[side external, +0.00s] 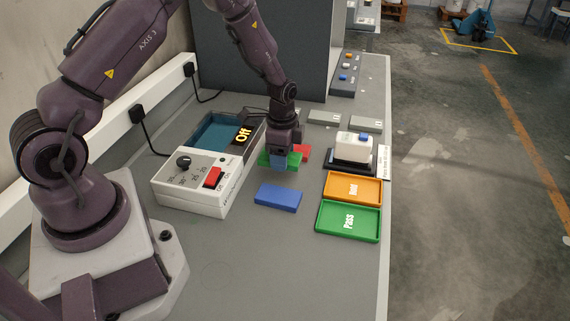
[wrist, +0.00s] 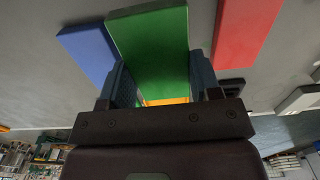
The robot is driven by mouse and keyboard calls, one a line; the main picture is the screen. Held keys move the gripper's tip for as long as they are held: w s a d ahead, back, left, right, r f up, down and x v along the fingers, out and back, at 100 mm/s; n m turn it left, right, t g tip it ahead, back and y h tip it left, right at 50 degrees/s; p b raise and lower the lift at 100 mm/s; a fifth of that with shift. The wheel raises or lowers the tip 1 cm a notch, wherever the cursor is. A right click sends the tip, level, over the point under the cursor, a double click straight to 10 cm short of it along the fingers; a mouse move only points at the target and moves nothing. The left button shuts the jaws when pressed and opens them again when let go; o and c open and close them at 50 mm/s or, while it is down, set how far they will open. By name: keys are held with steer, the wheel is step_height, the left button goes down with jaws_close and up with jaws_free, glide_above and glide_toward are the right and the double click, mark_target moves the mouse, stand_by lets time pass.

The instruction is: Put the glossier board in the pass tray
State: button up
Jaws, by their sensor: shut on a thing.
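My gripper (side external: 282,160) is shut on a green board (side external: 266,160). In the wrist view the green board (wrist: 150,45) lies between the two fingers of my gripper (wrist: 162,82). I cannot tell whether it is clear of the bench. A red board (side external: 303,152) lies just right of it, partly hidden; it also shows in the wrist view (wrist: 245,30). A blue board (side external: 278,198) lies nearer the camera, and in the wrist view (wrist: 88,50) at left. The green pass tray (side external: 328,234) is empty at the bench's right. Gloss differences are not clear.
An empty orange tray marked Hold (side external: 352,188) adjoins the pass tray. A white device with a blue button (side external: 353,148) stands behind it. A white control box (side external: 198,182) with dial, red switch and "Off" display stands left. The bench front (side external: 270,260) is clear.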

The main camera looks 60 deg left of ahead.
steer(key=shift+w+a+f, duration=0.1)
steer(key=shift+w+f, duration=0.15)
steer(key=shift+f, duration=0.7)
steer(key=shift+w+a+f, duration=0.1)
steer(key=shift+w+f, duration=0.1)
steer(key=shift+f, duration=0.7)
steer(key=shift+f, duration=0.15)
steer(key=o, duration=1)
steer(key=shift+d, duration=0.1)
